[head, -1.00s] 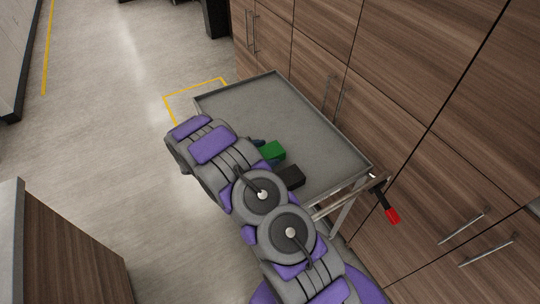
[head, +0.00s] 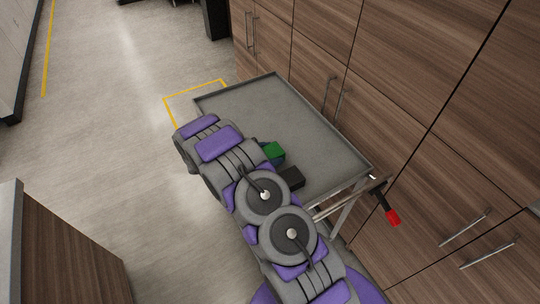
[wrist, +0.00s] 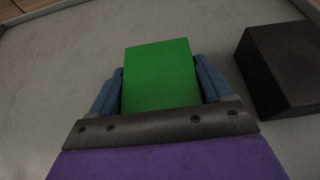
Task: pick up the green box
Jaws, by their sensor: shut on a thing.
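The green box (wrist: 160,75) sits between the two blue fingers of my gripper (wrist: 162,88) in the wrist view, with a finger against each side. My gripper is shut on it. In the head view the green box (head: 273,152) shows beside my arm, over the grey cart tray (head: 320,135). My arm hides part of the box and most of the gripper there. I cannot tell whether the box touches the tray.
A black box (wrist: 283,68) lies on the tray to the right of the green box, and it also shows in the head view (head: 291,178). The tray has a raised rim. Wooden cabinets (head: 420,90) stand close behind it. The tray's far part is clear.

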